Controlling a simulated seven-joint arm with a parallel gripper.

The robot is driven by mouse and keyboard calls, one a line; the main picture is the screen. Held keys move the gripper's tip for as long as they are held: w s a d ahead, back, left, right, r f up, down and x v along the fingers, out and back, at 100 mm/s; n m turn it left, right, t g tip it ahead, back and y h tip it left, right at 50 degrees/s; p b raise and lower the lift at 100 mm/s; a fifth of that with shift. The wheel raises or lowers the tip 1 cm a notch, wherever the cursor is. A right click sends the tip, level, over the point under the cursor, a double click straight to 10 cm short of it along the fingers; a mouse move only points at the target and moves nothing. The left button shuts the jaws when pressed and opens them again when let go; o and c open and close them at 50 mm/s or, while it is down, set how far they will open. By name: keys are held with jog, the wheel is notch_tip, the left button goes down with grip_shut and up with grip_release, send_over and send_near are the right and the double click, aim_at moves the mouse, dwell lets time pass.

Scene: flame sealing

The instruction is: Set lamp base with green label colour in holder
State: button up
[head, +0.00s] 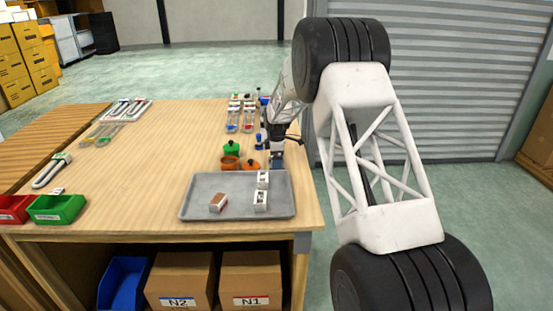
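My gripper (277,155) is at the right side of the wooden table, pointing down just behind the grey tray; its fingers are too small and dark to tell their state. A small green item (231,149) stands left of it, behind an orange one (230,163). A second orange item (251,165) is close to the gripper. White block-like pieces (263,179) (260,201), possibly holders, stand on the right of the tray. I cannot tell which item is the lamp base with the green label.
The grey tray (187,208) also holds a brown-topped block (218,202). Small clear racks (232,122) with coloured bits are at the back. A red bin (12,208), a green bin (58,208) and U-shaped tubes (52,172) are left. The table's middle is clear.

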jog(key=shift+r, duration=0.1)
jog(key=shift+r, duration=3.8)
jog(key=shift+r, duration=0.1)
jog(key=shift+s+d+r, duration=0.1)
jog(key=shift+s+r, duration=0.05)
jog(key=shift+s, duration=0.05)
jog(key=s+d+r+m, duration=0.3)
jog(key=s+r, duration=0.3)
jog(key=s, duration=0.4)
jog(key=s+d+r+m+t, duration=0.1)
jog(key=s+d+r+m, duration=0.2)
jog(key=s+r, duration=0.6)
jog(key=s+d+r+m, duration=0.3)
jog(key=s+r, duration=0.1)
jog(key=s, duration=0.8)
jog(key=s+d+f+m, duration=0.2)
jog(key=s+m, duration=0.2)
jog(key=s, duration=1.4)
jog(key=s+d+f+m+t, duration=0.1)
jog(key=s+m, duration=0.4)
jog(key=s, duration=1.3)
jog(key=shift+d+f+t, duration=0.3)
jog(key=shift+d+f, duration=0.15)
jog(key=shift+d, duration=0.15)
